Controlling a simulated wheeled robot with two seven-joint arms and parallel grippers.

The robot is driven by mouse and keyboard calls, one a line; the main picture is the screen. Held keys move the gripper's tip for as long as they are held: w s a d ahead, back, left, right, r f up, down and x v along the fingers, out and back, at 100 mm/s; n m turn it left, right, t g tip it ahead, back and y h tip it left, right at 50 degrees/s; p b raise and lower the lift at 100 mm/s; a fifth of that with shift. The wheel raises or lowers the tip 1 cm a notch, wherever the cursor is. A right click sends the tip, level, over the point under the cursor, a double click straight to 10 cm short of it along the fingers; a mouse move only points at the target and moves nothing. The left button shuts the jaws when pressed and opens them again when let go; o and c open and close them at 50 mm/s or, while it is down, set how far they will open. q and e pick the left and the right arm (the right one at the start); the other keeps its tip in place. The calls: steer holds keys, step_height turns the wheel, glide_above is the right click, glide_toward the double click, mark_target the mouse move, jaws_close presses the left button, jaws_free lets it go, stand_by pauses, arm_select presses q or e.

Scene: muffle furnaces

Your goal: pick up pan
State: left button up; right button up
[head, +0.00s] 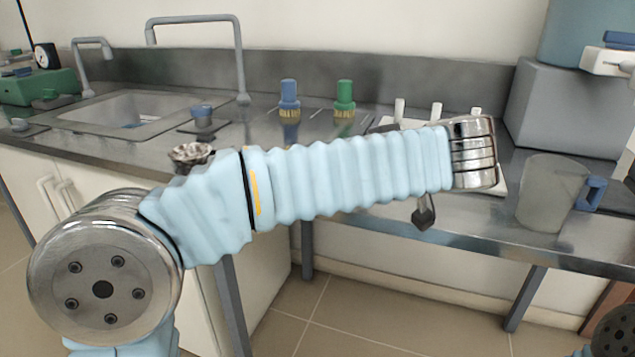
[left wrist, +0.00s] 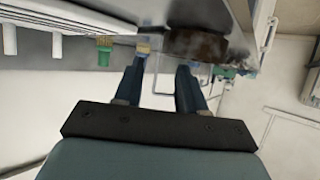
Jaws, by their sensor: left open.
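No pan shows clearly in the head view, where my left arm crosses and hides part of the counter. In the left wrist view a dark brown, worn-looking object (left wrist: 196,44) lies just beyond the fingertips; it may be the pan, but I cannot tell. In that view my left gripper (left wrist: 161,68) has its two dark blue fingers apart, with nothing held between them. A small crinkled metallic piece (head: 191,153) shows behind my arm in the head view. My left gripper is not clearly visible there. My right gripper is not in view.
The steel counter holds a sink (head: 130,108) at left, a blue tap (head: 289,95) and a green tap (head: 345,95) at the back. A grey mug (head: 548,192) with a blue handle stands near the right front edge. A grey block (head: 560,110) stands behind it.

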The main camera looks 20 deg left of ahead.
arm_select(q)
steer(key=x, duration=0.5)
steer(key=shift+s+a+f, duration=0.1)
steer(key=shift+a+f, duration=0.05)
steer(key=shift+a, duration=0.15)
steer(key=shift+c, duration=0.3)
jaws_close()
